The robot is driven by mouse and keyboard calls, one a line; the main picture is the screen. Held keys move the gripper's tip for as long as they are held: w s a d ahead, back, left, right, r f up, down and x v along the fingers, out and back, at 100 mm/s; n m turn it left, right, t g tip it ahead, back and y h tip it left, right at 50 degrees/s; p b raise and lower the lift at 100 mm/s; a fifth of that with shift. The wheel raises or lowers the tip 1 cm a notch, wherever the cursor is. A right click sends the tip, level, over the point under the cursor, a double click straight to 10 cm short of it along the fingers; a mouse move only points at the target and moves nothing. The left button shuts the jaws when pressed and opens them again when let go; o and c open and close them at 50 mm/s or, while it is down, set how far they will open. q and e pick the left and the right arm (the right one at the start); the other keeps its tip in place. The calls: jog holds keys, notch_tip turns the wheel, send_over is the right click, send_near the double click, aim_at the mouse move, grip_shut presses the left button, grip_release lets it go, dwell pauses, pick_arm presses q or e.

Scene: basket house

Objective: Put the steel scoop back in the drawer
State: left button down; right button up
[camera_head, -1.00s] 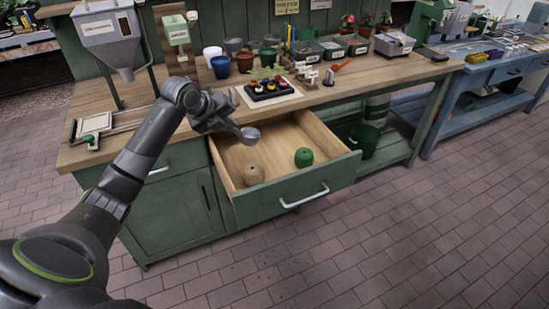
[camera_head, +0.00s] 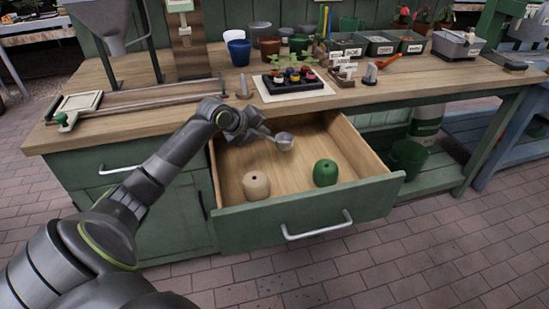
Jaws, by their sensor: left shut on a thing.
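The steel scoop (camera_head: 284,141) shows as a small round grey bowl over the back part of the open drawer. My left gripper (camera_head: 262,133) is shut on the scoop, at the handle side, left of the bowl. The fingers are small and partly hidden by the wrist. The green drawer (camera_head: 310,222) is pulled out, with a bare wooden floor around the scoop. I cannot tell whether the scoop touches the drawer floor. A beige ball of twine (camera_head: 256,185) and a green ball of twine (camera_head: 325,173) sit near the drawer's front. My right gripper is not in view.
A seedling tray (camera_head: 292,82) stands on a white mat on the wooden bench top (camera_head: 180,108) above the drawer. An orange-handled trowel (camera_head: 389,61) lies to the right. Pots and labelled bins stand at the back.

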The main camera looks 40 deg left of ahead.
pick_arm(q)
notch_tip(320, 180, down, 7)
jog(key=shift+f, duration=0.2)
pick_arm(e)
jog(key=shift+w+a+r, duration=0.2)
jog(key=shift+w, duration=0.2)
pick_arm(q)
jog(key=shift+b, duration=0.3)
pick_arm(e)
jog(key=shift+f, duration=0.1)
pick_arm(q)
jog(key=c, duration=1.5)
grip_release()
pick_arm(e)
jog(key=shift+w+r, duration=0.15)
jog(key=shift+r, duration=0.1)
pick_arm(q)
jog(key=shift+r, duration=0.15)
